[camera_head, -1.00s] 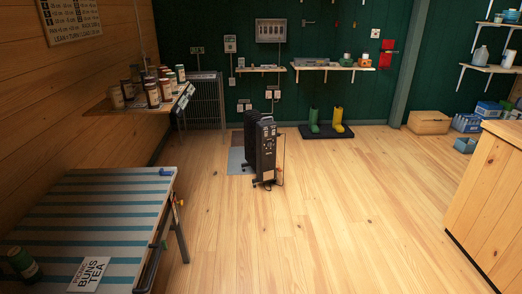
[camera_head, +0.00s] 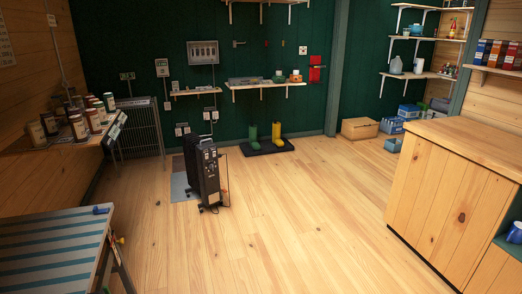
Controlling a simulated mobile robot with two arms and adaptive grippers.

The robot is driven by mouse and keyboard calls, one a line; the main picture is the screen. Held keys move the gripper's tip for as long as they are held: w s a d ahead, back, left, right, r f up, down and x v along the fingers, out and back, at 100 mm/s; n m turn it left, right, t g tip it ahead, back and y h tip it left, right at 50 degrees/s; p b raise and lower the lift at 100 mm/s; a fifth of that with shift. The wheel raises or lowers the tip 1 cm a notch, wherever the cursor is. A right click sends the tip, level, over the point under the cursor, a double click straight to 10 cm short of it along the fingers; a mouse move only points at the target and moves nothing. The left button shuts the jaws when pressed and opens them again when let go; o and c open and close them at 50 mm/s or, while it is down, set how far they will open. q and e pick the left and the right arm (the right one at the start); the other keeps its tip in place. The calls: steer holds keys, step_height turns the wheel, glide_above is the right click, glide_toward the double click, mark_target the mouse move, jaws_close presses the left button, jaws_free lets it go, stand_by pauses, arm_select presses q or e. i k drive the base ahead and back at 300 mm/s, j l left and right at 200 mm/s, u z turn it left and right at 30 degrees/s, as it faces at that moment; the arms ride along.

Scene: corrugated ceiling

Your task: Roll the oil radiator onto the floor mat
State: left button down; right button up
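The oil radiator (camera_head: 203,172) is a dark, upright finned heater on wheels, standing on the wooden floor left of the middle in the head view. A cord hangs at its right side. A grey-blue flat mat (camera_head: 181,187) lies on the floor behind and to the left of it, partly hidden by the radiator. A second, black mat (camera_head: 266,147) lies by the back wall with a green boot (camera_head: 253,135) and a yellow boot (camera_head: 276,135) on it. Neither of my grippers shows.
A striped table (camera_head: 50,246) stands at the lower left, below a shelf of jars (camera_head: 70,130). A wooden counter (camera_head: 440,190) stands at the right. A cardboard box (camera_head: 360,128) sits by the back wall.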

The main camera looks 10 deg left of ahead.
mark_target(204, 181)
steer(key=i+j+u, duration=0.25)
steer(key=i, duration=0.7)
steer(key=i+u, duration=0.25)
steer(key=i, duration=0.7)
